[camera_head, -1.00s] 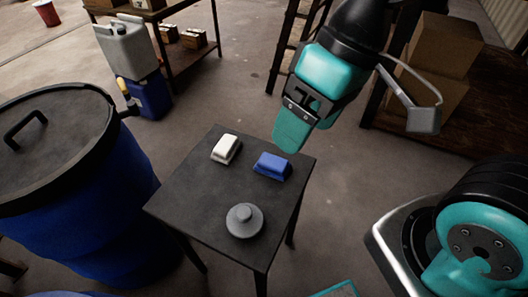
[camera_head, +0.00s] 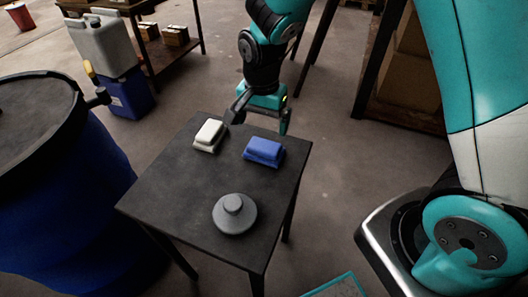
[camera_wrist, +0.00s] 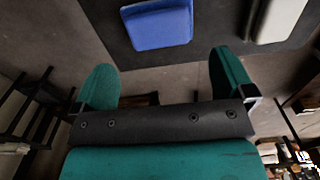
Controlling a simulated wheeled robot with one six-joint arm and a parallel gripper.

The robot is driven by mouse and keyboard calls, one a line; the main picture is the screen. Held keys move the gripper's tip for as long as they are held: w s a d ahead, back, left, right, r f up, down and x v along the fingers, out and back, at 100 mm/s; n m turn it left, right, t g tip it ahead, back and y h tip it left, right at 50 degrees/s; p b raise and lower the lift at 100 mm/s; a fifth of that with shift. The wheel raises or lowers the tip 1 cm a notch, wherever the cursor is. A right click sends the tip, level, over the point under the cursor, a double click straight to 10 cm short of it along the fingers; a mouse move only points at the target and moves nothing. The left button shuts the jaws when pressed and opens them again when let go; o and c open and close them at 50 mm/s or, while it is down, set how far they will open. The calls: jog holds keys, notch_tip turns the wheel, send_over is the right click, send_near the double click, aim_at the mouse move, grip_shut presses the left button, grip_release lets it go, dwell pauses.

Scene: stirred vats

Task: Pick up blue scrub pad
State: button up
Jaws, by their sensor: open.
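The blue scrub pad (camera_head: 263,152) lies on the dark square table (camera_head: 170,190), near its back right edge. My gripper (camera_head: 260,115) is open and empty, behind the pad at the table's far edge and apart from it. In the wrist view, the blue pad (camera_wrist: 158,25) shows at the top, ahead of and between my two spread fingers (camera_wrist: 160,85). Nothing hides the pad in the head view.
A white pad (camera_head: 209,135) lies left of the blue one, close to my left finger. A grey round lidded object (camera_head: 234,213) stands at the table's front. A large blue barrel (camera_head: 60,190) stands left of the table. Shelves with boxes (camera_head: 410,75) stand behind.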

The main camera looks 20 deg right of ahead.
aim_at(264, 145)
notch_tip(264, 145, down, 3)
jog(key=shift+f, duration=0.1)
jog(key=f, duration=0.5)
jog(key=shift+d+f+b, duration=0.15)
jog(key=shift+d+b, duration=0.15)
jog(key=shift+d, duration=0.05)
jog(key=shift+w, duration=0.1)
jog(key=c, duration=0.7)
notch_tip(264, 145, up, 20)
jog(key=shift+r+p, duration=0.1)
jog(key=shift+p, duration=1.05)
jog(key=shift+o, duration=0.8)
